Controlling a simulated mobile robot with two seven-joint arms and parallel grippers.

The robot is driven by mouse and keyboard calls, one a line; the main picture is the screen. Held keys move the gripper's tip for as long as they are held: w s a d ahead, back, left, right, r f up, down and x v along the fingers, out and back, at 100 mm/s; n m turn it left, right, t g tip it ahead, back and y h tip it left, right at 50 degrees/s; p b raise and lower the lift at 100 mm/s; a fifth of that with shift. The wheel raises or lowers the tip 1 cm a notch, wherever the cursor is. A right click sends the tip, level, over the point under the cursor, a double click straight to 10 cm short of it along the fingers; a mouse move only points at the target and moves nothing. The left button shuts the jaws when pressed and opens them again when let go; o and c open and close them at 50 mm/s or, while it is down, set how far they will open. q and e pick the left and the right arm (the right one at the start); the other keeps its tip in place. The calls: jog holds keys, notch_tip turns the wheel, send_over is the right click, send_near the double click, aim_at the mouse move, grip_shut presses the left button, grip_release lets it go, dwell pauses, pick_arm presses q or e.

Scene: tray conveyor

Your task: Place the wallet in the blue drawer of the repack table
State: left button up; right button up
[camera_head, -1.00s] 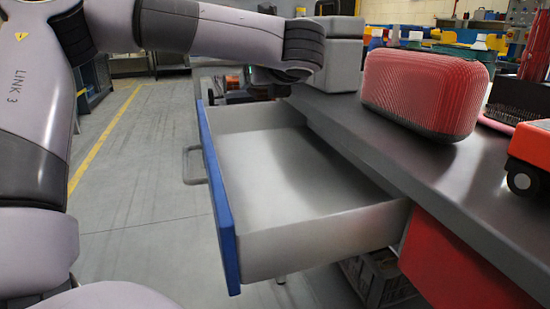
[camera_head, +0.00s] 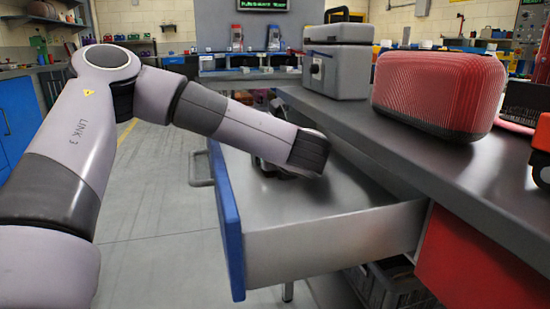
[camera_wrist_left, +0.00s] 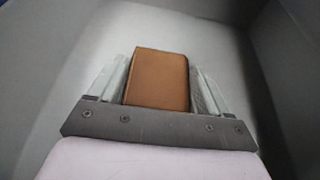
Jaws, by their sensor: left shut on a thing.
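The brown wallet (camera_wrist_left: 158,78) shows in the left wrist view between the two fingers of my left gripper (camera_wrist_left: 158,85), which is shut on it. Behind it are the pale floor and grey walls of the drawer. In the head view the blue-fronted drawer (camera_head: 229,225) is pulled open from the repack table (camera_head: 395,145). My left arm reaches over the drawer's front, with the wrist low inside its far part. The wallet and fingers are hidden there by the wrist. Whether the wallet touches the drawer floor I cannot tell. My right gripper is not in view.
A red ribbed case (camera_head: 440,92) and a grey box (camera_head: 338,62) stand on the table top. An orange thing with a black wheel is at the right edge. A red drawer front (camera_head: 470,265) is below the table top. The near part of the open drawer is empty.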

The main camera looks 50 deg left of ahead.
pick_arm(q)
jog(key=o, duration=1)
jog(key=shift+d+r, duration=0.1)
jog(key=shift+r, duration=0.05)
jog(key=p+v, duration=0.1)
jog(key=v, duration=1.1)
